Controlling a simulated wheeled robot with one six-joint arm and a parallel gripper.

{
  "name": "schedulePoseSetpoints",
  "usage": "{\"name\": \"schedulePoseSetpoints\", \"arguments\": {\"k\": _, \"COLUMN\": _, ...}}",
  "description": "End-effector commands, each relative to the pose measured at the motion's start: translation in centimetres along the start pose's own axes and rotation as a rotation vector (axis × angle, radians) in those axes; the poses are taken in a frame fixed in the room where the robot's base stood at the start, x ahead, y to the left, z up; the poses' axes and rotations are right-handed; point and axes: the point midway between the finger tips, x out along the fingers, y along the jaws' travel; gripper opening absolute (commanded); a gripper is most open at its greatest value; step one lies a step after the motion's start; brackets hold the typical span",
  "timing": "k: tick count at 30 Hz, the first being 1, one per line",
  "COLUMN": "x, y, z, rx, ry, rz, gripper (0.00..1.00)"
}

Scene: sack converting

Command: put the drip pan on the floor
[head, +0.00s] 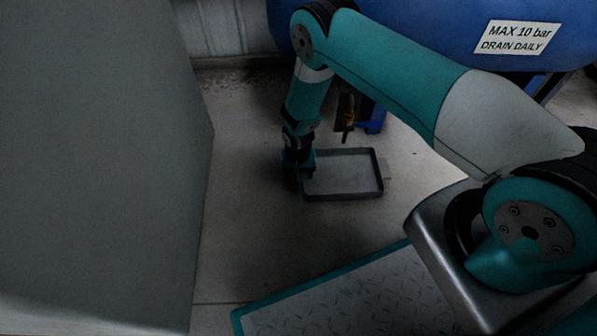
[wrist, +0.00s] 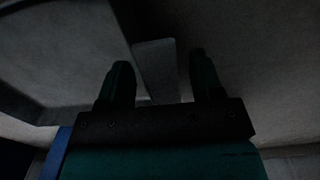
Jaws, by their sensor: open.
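The drip pan (head: 343,193) is a shallow grey rectangular tray. It appears to lie flat on the floor, below the blue tank's drain valve. My gripper (head: 300,178) points down at the pan's left end. In the wrist view the pan (wrist: 65,50) fills the upper left. My gripper (wrist: 160,78) is open there, and a small flat tab at the pan's edge shows between its two fingers. I cannot tell whether the fingers touch the tab. The picture is dark, and my gripper hides the pan's left end in the head view.
The floor (head: 250,240) is clear in front of the pan and to its left. A large grey block (head: 100,160) stands at the left. The blue tank (head: 420,25) with a pressure label is above and behind, with a drain valve (head: 349,122) hanging over the pan's back edge.

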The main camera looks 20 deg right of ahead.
Motion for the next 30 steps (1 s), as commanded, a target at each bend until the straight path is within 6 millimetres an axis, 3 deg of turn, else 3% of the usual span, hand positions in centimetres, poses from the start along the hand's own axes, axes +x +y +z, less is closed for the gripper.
{"name": "schedulePoseSetpoints", "arguments": {"k": 5, "x": -2.1, "y": 0.0, "z": 0.0, "rx": 0.000, "ry": 0.000, "rz": 0.000, "gripper": 0.60}}
{"name": "schedulePoseSetpoints", "arguments": {"k": 15, "x": -9.6, "y": 0.0, "z": 0.0, "rx": 0.000, "ry": 0.001, "rz": 0.000, "gripper": 0.60}}
{"name": "schedulePoseSetpoints", "arguments": {"k": 25, "x": -13.7, "y": -0.5, "z": -0.3, "rx": -0.013, "ry": 0.002, "rz": -0.013, "gripper": 0.60}}
{"name": "schedulePoseSetpoints", "arguments": {"k": 28, "x": -17.8, "y": -1.6, "z": -0.7, "rx": -0.053, "ry": 0.000, "rz": -0.044, "gripper": 0.60}}
{"name": "schedulePoseSetpoints", "arguments": {"k": 30, "x": -22.2, "y": -2.6, "z": -0.6, "rx": -0.100, "ry": -0.002, "rz": -0.078, "gripper": 0.60}}
